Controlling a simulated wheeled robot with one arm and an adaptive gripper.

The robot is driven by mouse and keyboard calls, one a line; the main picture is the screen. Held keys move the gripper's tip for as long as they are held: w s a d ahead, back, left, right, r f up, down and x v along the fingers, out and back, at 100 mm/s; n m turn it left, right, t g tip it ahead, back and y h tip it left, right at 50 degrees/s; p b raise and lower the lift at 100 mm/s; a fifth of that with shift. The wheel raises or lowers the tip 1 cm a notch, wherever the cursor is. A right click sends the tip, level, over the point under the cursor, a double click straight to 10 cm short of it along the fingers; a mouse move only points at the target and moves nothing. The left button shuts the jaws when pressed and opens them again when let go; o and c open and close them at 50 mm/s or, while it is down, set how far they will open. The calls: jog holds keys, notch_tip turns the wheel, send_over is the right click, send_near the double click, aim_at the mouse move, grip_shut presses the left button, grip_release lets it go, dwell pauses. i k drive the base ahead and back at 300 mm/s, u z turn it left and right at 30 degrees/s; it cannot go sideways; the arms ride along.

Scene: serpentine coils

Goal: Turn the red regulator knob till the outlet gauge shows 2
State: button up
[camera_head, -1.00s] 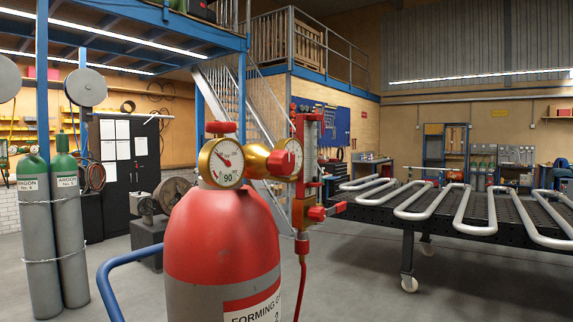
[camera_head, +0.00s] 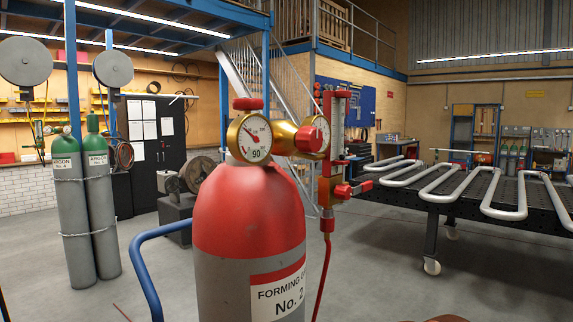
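The red regulator knob (camera_head: 309,139) sticks out toward me from the brass regulator body (camera_head: 283,135) on top of a red and grey gas cylinder (camera_head: 246,220). The outlet gauge (camera_head: 322,131) seems to be the dial just right of the knob. The knob partly covers it and its reading is too small to tell. A larger dial marked 90 (camera_head: 249,138) faces me on the left. My gripper does not show, and nothing visible touches the knob.
A red-framed flowmeter (camera_head: 334,140) with a small red valve (camera_head: 346,190) and red hose (camera_head: 323,280) stands right of the regulator. A blue handle rail (camera_head: 150,262) curves at left. A table of metal coils (camera_head: 470,190) stands right. Open floor lies between.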

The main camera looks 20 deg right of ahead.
aim_at(308, 140)
jog(key=z, duration=0.05)
jog(key=k, duration=0.5)
jog(key=z, duration=0.8)
jog(key=i, duration=0.6)
jog(key=z, duration=0.2)
jog(key=k, duration=0.7)
jog(key=u, duration=1.6)
